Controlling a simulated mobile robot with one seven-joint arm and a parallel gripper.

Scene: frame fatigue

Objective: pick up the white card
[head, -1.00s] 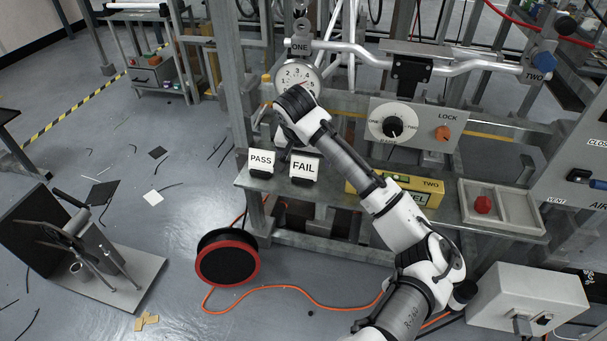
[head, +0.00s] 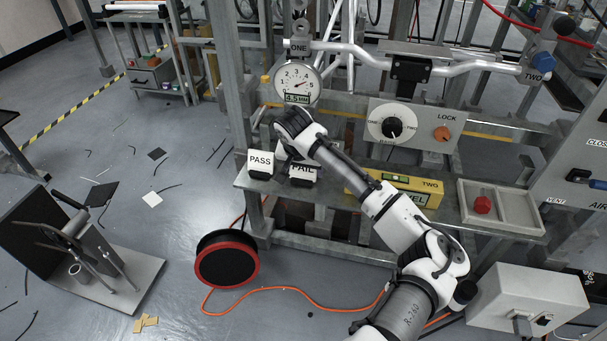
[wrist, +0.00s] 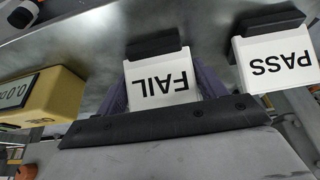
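Two white cards stand in dark holders on the metal bench. The card lettered PASS (head: 260,161) is at the left, and the card lettered FAIL (head: 303,169) is just right of it, its top partly hidden by my arm's end. In the wrist view the FAIL card (wrist: 158,82) appears upside down between the two purple fingers of my gripper (wrist: 163,88). The fingers are apart, one on each side of the card; I cannot tell whether they touch it. The PASS card (wrist: 275,65) is outside the fingers, at the right. A small plain white square (head: 152,198) lies on the floor.
A yellow level (head: 400,188) lies right of the cards, near my forearm. A tray with a red knob (head: 482,205) is farther right. A dial gauge (head: 299,84) hangs above. A cable reel (head: 227,258) stands on the floor.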

